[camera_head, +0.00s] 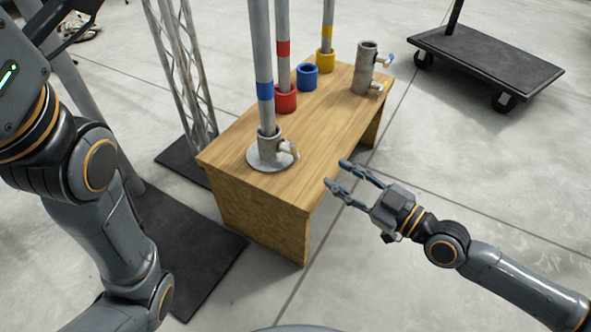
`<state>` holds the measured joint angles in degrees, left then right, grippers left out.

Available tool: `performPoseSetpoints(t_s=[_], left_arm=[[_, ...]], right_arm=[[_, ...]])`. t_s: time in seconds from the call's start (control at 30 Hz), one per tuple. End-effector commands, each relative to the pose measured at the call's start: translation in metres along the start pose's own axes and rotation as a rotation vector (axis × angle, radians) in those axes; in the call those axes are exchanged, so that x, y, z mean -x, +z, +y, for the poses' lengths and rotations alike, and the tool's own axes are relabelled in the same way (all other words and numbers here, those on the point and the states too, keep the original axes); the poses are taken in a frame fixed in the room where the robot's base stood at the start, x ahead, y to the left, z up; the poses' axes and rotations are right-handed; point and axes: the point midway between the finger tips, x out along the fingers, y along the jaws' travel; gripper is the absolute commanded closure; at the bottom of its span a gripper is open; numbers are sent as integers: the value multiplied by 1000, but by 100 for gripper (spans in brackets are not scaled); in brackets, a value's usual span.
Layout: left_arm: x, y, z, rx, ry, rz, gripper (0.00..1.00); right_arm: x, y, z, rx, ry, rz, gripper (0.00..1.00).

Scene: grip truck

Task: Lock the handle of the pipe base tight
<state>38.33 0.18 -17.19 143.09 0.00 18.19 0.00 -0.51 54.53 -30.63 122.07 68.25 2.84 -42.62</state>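The pipe base (268,155) is a round grey plate with a short collar, standing on the near end of the wooden table. A grey pipe with a blue band (264,92) stands upright in its collar. The handle (289,150) sticks out from the collar's right side; I cannot tell whether it is tight. My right gripper (338,174) is open and empty, just off the table's right edge, to the right of and a little below the handle, apart from it. My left arm (95,165) comes in at the left; its gripper is not clearly in view.
The wooden table (225,155) also holds a red ring (285,99) with a red-banded pipe, a blue ring (307,77), a yellow ring (325,60) with a pipe, and a grey clamp (363,72). A truss (183,70) stands left. A black cart (490,62) stands back right.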

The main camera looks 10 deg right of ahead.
Motion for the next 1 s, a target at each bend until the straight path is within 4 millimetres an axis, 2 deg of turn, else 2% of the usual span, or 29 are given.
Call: performPoseSetpoints(t_s=[0.07, 0.27, 0.57, 0.8, 1.0], left_arm=[[-1, -5, 2, -2, 5, 15, 60], [-6, -5, 1, -2, 6, 17, 60], [-8, -4, 1, -2, 6, 17, 60], [-2, -6, 2, -2, 7, 18, 60], [4, -8, 3, -2, 7, 18, 60]], right_arm=[[-1, 1, 0, 0, 0, 6, 64], [-14, -2, 2, -3, 3, 9, 64], [-60, -3, 1, -6, 2, 11, 64], [-102, -1, 1, -2, 2, 10, 64], [-129, 0, 1, -1, 2, 8, 64]])
